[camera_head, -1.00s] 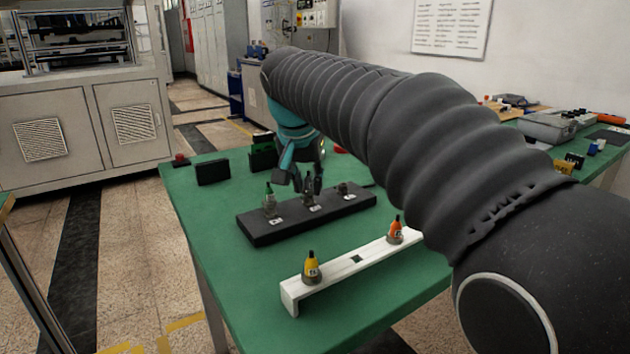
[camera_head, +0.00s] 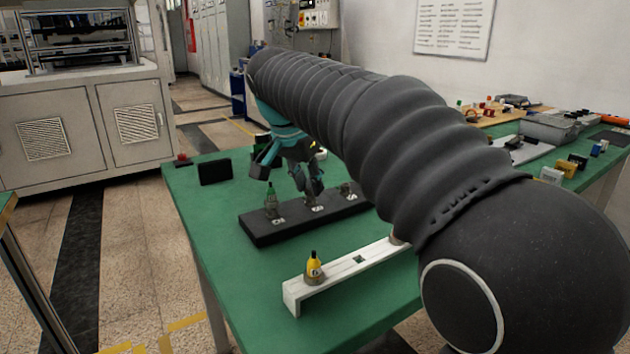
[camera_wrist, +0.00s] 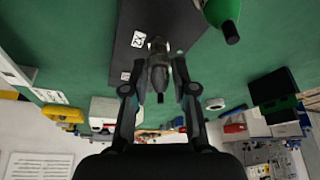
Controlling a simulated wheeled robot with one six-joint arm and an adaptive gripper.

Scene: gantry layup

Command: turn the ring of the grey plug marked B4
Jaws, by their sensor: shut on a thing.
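The grey plug (camera_wrist: 158,76) stands in the middle socket of the black block (camera_head: 262,236), beside a white label that seems to read X2 in the wrist view. No B4 mark is readable on it. My gripper (camera_wrist: 160,64) is shut on this plug, one finger on each side. In the head view my gripper (camera_head: 309,186) comes down on the block's middle from above, and its fingers mostly hide the plug.
A green plug (camera_head: 270,201) stands in the block's left socket, close beside my gripper. A white bracket (camera_head: 294,294) in front carries a yellow plug (camera_head: 314,268). A black box (camera_head: 214,172) stands at the back left. Green tabletop is bare left of the block.

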